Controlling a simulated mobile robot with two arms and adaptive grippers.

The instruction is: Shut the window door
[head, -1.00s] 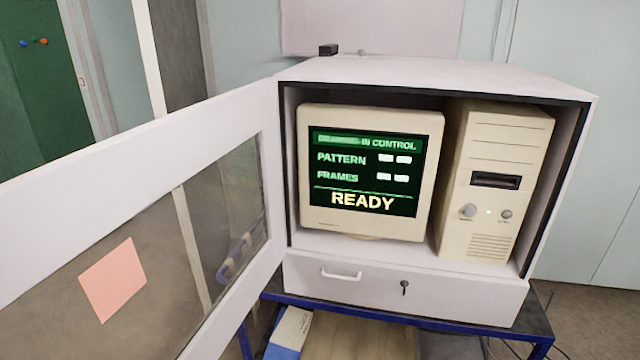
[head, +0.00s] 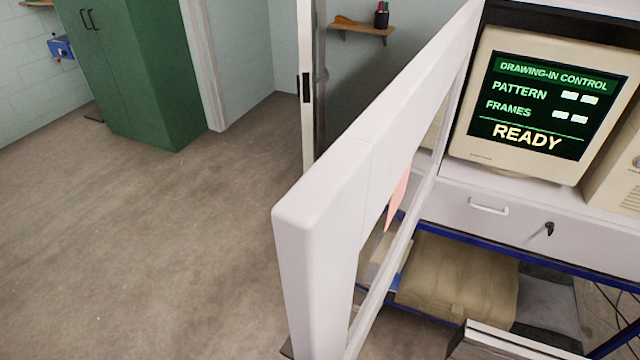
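The window door (head: 345,185) is a white frame with a clear pane, hinged at the left side of a white cabinet. It stands wide open, its free edge toward me, and I see it nearly edge-on. A pink note (head: 397,203) is on its pane. The cabinet's open front shows a beige monitor (head: 480,95) reading "READY" and part of a beige computer case (head: 618,165). Neither of my grippers is in view.
A drawer (head: 520,215) with a handle and key lies below the monitor. Under it, a blue-edged stand holds a folded tan bundle (head: 460,280). A grey-white object (head: 500,342) is at the bottom. Open floor (head: 150,260) and a green cabinet (head: 130,70) are at left.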

